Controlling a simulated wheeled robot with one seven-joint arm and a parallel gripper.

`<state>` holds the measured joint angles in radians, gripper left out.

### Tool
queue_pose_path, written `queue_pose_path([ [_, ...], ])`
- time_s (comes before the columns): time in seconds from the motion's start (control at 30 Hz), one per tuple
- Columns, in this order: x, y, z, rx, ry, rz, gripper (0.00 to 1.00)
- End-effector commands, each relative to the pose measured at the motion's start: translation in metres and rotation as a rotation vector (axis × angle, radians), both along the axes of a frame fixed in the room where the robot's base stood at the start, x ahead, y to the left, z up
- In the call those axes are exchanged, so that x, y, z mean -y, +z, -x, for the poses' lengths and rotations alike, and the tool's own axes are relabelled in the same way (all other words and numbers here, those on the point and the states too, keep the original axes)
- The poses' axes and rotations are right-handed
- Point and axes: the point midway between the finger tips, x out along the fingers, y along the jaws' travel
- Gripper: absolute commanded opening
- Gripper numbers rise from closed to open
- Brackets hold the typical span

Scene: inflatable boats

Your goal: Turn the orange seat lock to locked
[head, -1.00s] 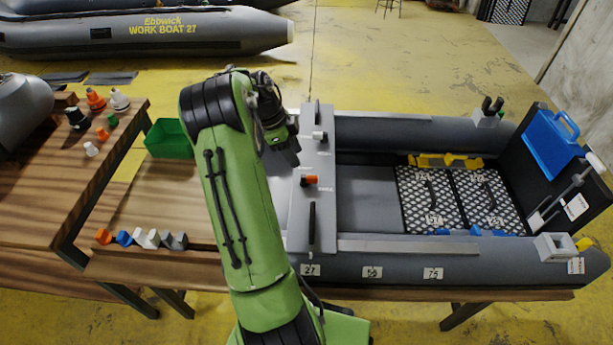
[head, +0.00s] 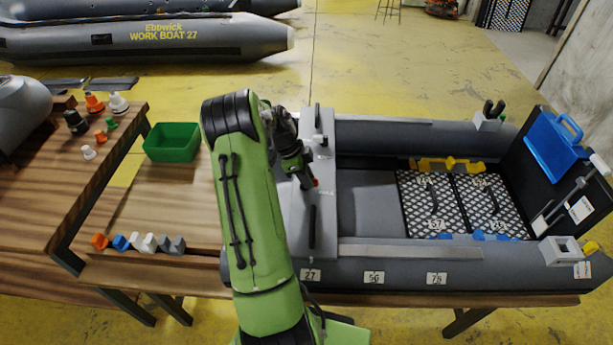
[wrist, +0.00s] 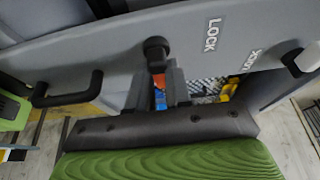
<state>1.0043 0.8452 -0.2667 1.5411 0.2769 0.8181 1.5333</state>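The orange seat lock (head: 316,182) is on the grey seat board (head: 323,225) of the boat. In the head view my gripper (head: 304,181) is right at it and covers most of it. In the wrist view the lock's black pivot and short orange part (wrist: 159,81) show just beyond the dark front of my gripper (wrist: 164,100). A LOCK label is printed on the board to the right of the pivot. I cannot tell whether the fingers touch the lock or how far apart they are.
A second, white lock (head: 322,141) is farther along the board; it also shows at the wrist view's right edge (wrist: 300,62). A black handle (wrist: 68,92) stands left of the orange lock. A green bin (head: 172,143) and several small knobs lie on the wooden tables.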

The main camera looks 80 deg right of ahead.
Motion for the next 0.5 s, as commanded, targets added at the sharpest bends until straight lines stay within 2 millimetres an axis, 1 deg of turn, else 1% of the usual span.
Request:
queue_pose_path([
  [0.27, -0.0001, 0.0001, -0.0001, 0.0, 0.009, 0.0, 0.0],
  [0.5, 0.0005, -0.0009, -0.0002, -0.001, 0.09, 0.001, 0.0],
])
